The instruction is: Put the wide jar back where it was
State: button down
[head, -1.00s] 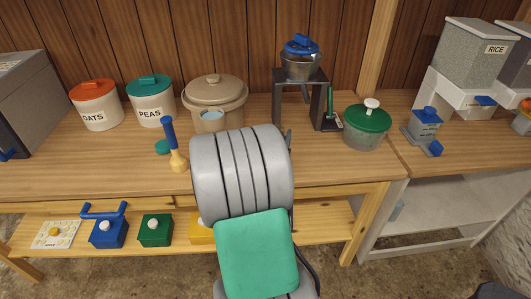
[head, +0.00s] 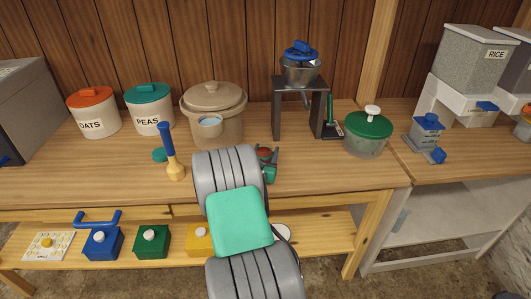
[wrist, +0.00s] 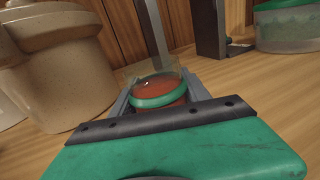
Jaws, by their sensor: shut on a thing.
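My gripper (wrist: 155,103) is shut on a glass jar with reddish contents and a green ring (wrist: 157,92), which I take to be the wide jar. In the wrist view the jar sits between the two grey fingers, slightly tilted in the picture. In the head view only part of this jar (head: 264,153) shows beside my arm, over the wooden counter (head: 330,175). My arm hides much of the gripper there. I cannot tell whether the jar's base touches the counter.
A dark stand (head: 277,105) carries a blue-lidded pot. A green-lidded tub (head: 367,135) is at right. A blue-handled tool (head: 170,155) stands at left.

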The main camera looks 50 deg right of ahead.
jog(key=c, duration=0.5)
grip_release()
jog(key=shift+f, duration=0.1)
jog(key=shift+s+a, duration=0.15)
jog(key=shift+a, duration=0.15)
jog(key=b+v, duration=0.1)
jog(key=v, duration=1)
jog(key=shift+s+a, duration=0.15)
jog(key=shift+a, duration=0.05)
